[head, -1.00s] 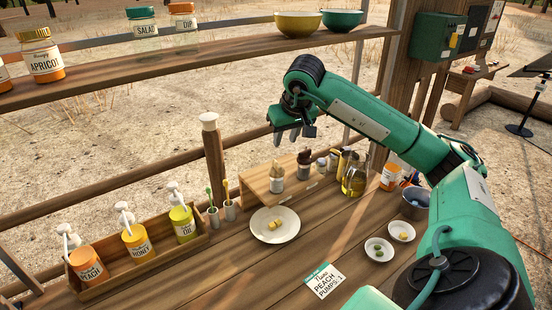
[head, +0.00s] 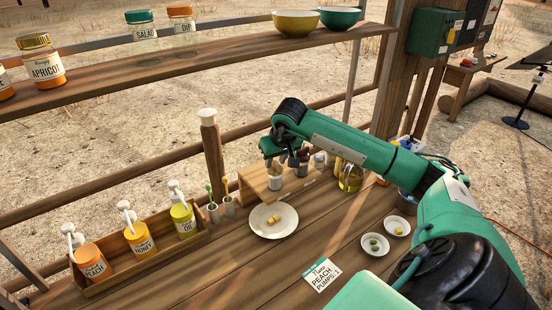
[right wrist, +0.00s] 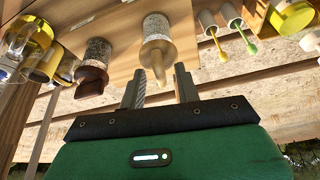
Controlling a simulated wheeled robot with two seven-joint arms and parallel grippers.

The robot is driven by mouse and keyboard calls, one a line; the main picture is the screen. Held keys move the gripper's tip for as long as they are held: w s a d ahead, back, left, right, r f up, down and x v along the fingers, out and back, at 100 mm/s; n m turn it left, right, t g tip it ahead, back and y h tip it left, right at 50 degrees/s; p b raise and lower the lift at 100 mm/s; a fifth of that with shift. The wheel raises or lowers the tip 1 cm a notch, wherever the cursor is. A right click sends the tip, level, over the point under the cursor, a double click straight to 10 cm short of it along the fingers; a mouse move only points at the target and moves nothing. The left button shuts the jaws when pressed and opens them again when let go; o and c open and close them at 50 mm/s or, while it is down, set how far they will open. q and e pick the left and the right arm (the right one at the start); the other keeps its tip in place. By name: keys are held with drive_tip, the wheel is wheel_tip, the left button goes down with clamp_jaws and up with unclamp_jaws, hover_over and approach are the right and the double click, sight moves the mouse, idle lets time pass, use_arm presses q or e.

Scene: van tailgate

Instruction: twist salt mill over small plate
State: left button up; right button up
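The light-topped mill (head: 275,182) with pale contents, likely the salt mill, stands on the wooden riser. In the right wrist view this mill (right wrist: 157,40) has its knob in line with the gap between my fingers. My right gripper (head: 275,162) is open above and around its top; no contact shows. The white plate (head: 259,229) with yellow pieces lies on the table in front of the riser. My left gripper is not in view.
Shakers and an oil jug (head: 350,177) stand right of the mills. Two small dishes (head: 364,248) lie at the right. Cups with brushes (head: 228,206) and a pump-bottle crate (head: 160,262) are left. A label card (head: 320,274) lies in front.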

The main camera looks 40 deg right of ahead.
clamp_jaws()
drive_tip(key=shift+w+m+h+b, duration=0.1)
drive_tip(key=shift+m+h+b, duration=0.3)
drive_tip(key=shift+m+b, duration=0.45)
drive_tip(key=shift+a+m+h, duration=0.1)
drive_tip(key=shift+m+h, duration=0.2)
drive_tip(key=shift+m, duration=0.75)
drive_tip(key=m+g+h+b, duration=0.1)
drive_tip(key=m, duration=0.2)
drive_tip(key=shift+w+m, duration=0.1)
drive_tip(key=shift+m, duration=0.2)
drive_tip(key=m+g, duration=0.1)
drive_tip(key=m, duration=0.1)
drive_tip(key=shift+a+r+m+h, duration=0.1)
drive_tip(key=shift+m+h, duration=0.2)
drive_tip(key=shift+m, duration=0.1)
drive_tip(key=m+g, duration=0.1)
drive_tip(key=m, duration=0.2)
drive_tip(key=shift+w+m+g, duration=0.15)
drive_tip(key=shift+m+g, duration=0.15)
drive_tip(key=shift+g, duration=0.1)
drive_tip(key=shift+m+g+p, duration=0.55)
drive_tip(key=shift+m+g, duration=0.15)
drive_tip(key=shift+m, duration=1.2)
